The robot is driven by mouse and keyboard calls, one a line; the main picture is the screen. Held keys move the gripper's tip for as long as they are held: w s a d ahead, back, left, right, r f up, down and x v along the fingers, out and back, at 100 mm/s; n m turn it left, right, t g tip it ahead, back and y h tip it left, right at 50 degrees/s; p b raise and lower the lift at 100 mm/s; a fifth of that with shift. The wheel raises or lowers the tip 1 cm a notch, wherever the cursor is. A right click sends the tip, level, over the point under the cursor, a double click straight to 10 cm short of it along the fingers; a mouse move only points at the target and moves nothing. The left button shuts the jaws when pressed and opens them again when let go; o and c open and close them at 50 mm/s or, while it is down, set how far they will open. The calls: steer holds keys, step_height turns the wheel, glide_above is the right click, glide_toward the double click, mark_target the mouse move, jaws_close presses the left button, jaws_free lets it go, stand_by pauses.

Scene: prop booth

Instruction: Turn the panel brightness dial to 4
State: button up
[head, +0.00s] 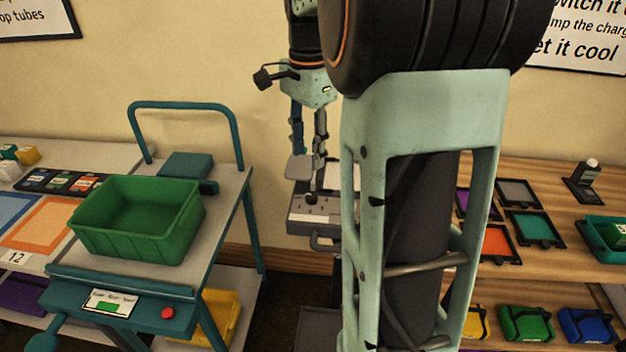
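A small grey unit (322,207) with dark marks on its top face stands at the middle, partly hidden behind my arm. A small dark knob-like part shows on its top, but I cannot tell its setting or read any numbers. My gripper (310,170) hangs pointing down right over this unit. Its fingers are small and partly overlap the unit, so I cannot tell whether they are open, shut or touching the knob.
A teal cart (245,180) with a green bin (138,222) stands at left. A wooden shelf (560,262) with coloured frames and bins is at right. A table (95,150) with trays is at far left. My arm blocks the centre right.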

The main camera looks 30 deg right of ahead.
mark_target(311, 195)
steer(key=f, duration=0.7)
steer(key=f+b, duration=0.1)
steer(key=f, duration=0.3)
steer(key=shift+s+d, duration=0.2)
steer(key=shift+s, duration=0.05)
steer(key=shift+c, duration=0.4)
jaws_close()
